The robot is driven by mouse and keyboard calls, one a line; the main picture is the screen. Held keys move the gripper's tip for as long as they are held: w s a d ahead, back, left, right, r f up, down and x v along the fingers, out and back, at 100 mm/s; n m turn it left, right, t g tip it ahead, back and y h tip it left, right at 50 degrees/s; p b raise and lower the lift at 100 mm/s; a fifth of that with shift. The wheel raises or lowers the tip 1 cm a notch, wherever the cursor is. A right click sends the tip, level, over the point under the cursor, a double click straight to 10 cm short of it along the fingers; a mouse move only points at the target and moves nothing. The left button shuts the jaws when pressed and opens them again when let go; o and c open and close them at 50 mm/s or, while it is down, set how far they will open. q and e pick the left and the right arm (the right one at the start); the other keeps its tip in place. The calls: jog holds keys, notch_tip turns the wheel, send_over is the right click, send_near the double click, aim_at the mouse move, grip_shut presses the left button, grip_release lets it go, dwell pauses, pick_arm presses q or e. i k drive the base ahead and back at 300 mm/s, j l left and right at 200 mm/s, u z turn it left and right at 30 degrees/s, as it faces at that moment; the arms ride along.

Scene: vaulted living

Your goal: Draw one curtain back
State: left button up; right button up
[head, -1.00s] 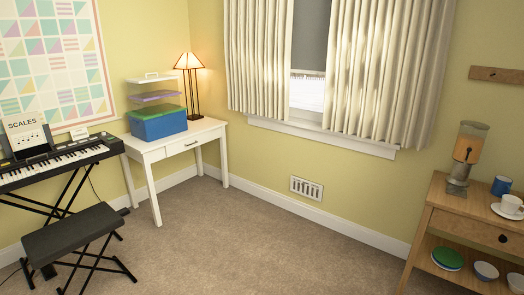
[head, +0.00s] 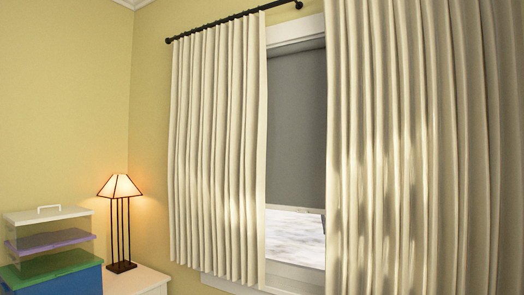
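Two cream pleated curtains hang from a black rod (head: 235,19) over a window. The left curtain (head: 218,150) covers the window's left part. The right curtain (head: 425,150) is nearer, fills the right side of the view and runs out of the picture at the top, bottom and right. Between them is a gap showing a grey blind (head: 296,130) over the upper pane and a bright pane (head: 294,235) below it. Neither of my grippers is in view.
A lit lamp (head: 119,190) stands on a white desk (head: 138,281) at the lower left, close to the left curtain. The floor is out of view.

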aim_at(257, 107)
jog(key=i+z, duration=0.15)
jog(key=z, duration=0.3)
jog(key=i+j+z, duration=0.7)
jog(key=j+z, duration=0.2)
